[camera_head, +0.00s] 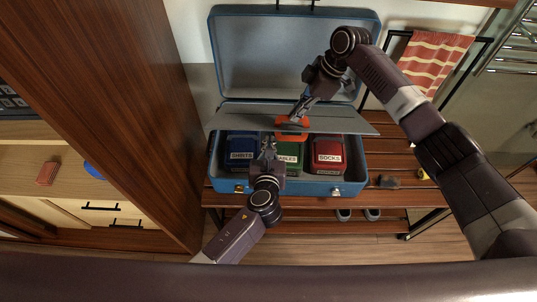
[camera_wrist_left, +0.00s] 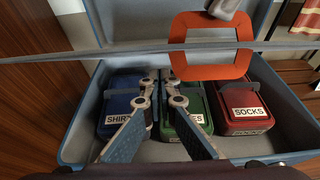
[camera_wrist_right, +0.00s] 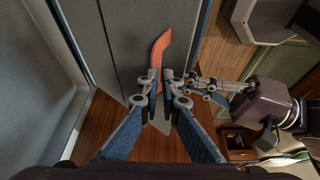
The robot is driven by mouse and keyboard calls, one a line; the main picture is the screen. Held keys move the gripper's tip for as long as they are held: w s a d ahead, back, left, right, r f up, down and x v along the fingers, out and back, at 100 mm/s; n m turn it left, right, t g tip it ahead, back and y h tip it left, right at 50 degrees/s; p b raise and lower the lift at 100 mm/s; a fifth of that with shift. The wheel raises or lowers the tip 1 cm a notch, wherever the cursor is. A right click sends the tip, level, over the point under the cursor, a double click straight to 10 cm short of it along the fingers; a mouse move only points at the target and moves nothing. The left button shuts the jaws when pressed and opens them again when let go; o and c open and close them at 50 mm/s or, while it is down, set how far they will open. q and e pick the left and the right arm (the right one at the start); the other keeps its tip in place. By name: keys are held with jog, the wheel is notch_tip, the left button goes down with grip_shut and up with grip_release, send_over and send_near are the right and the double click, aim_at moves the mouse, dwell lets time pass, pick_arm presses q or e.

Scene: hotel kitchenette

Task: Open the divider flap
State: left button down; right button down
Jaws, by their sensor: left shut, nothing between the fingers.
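The grey divider flap (camera_head: 340,121) spans the open blue suitcase (camera_head: 345,188). It is partly raised, with its near edge above the pouches; in the left wrist view that edge (camera_wrist_left: 100,54) shows as a thin grey strip. An orange loop handle (camera_wrist_left: 181,50) is on the flap. My right gripper (camera_head: 301,112) is at this loop (camera_head: 291,134), its fingers closed around the orange strip (camera_wrist_right: 159,52). My left gripper (camera_head: 268,147) is shut and empty in front of the flap, over the pouches; its fingertips (camera_wrist_left: 166,76) are near the green pouch.
In the case lie a blue SHIRTS pouch (camera_head: 241,148), a green pouch (camera_head: 289,149) with a partly hidden label and a red SOCKS pouch (camera_head: 328,148). The lid (camera_head: 270,60) stands open behind. A wooden panel (camera_head: 140,90) rises at left. The slatted bench (camera_head: 300,200) has dark small items at right.

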pick_arm(q)
jog(key=shift+w+r, duration=0.6)
jog(key=shift+r, duration=0.2)
pick_arm(e)
jog(key=shift+w+d+f, duration=0.15)
jog(key=shift+w+d, duration=0.05)
